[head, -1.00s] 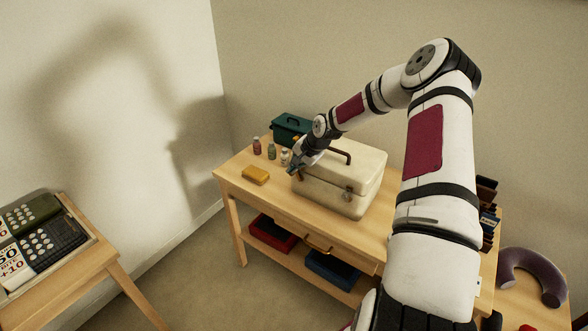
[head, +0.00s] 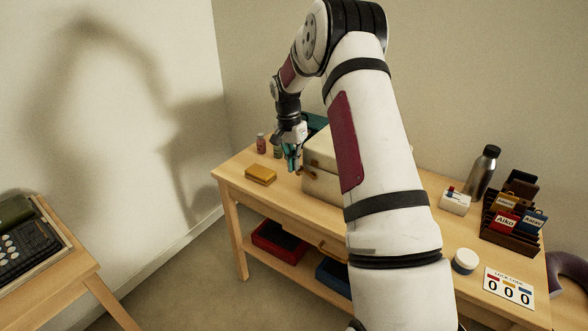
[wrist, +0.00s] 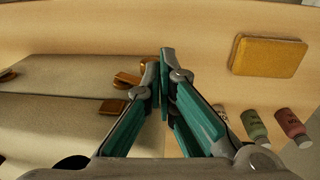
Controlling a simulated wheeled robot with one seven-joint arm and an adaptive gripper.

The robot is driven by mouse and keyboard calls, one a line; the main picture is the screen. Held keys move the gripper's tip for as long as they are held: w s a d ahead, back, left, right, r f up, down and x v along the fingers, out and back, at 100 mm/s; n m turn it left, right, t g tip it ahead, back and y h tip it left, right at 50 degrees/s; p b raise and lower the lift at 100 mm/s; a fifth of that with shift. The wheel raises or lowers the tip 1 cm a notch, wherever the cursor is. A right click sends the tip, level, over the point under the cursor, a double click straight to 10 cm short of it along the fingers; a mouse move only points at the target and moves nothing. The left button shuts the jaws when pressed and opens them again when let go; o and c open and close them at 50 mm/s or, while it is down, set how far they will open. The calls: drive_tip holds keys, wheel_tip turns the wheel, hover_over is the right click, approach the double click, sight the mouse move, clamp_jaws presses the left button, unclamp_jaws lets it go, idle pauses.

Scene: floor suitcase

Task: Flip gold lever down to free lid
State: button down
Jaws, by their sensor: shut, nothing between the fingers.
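The cream case (head: 320,186) stands on the wooden table, and my arm hides most of it in the head view. In the wrist view the case (wrist: 50,78) lies at the left, with a dark seam across it. A gold lever piece (wrist: 127,79) sits at the case's end on one side of the seam, and a second gold piece (wrist: 113,106) on the other side. My gripper (head: 291,166) points down beside the case's left end. In the wrist view my gripper (wrist: 160,65) is shut and empty, its tips just right of the gold lever. I cannot tell whether they touch.
A yellow block (wrist: 268,56) and small bottles (wrist: 291,124) stand to the gripper's right in the wrist view. In the head view, a steel bottle (head: 482,172), a card rack (head: 510,222) and a white jar (head: 465,261) stand at the table's right. Bare tabletop (head: 236,166) lies at the left.

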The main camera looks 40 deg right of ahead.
drive_tip(key=shift+w+f+b, duration=0.1)
drive_tip(key=shift+f+b, duration=0.05)
drive_tip(key=shift+b, duration=0.2)
drive_tip(key=shift+s+d+f+p, duration=0.1)
drive_tip(key=shift+s+d+p, duration=0.1)
drive_tip(key=shift+s, duration=0.2)
drive_tip(key=shift+s+d+p, duration=0.1)
drive_tip(key=shift+s+p, duration=0.1)
drive_tip(key=shift+s, duration=0.15)
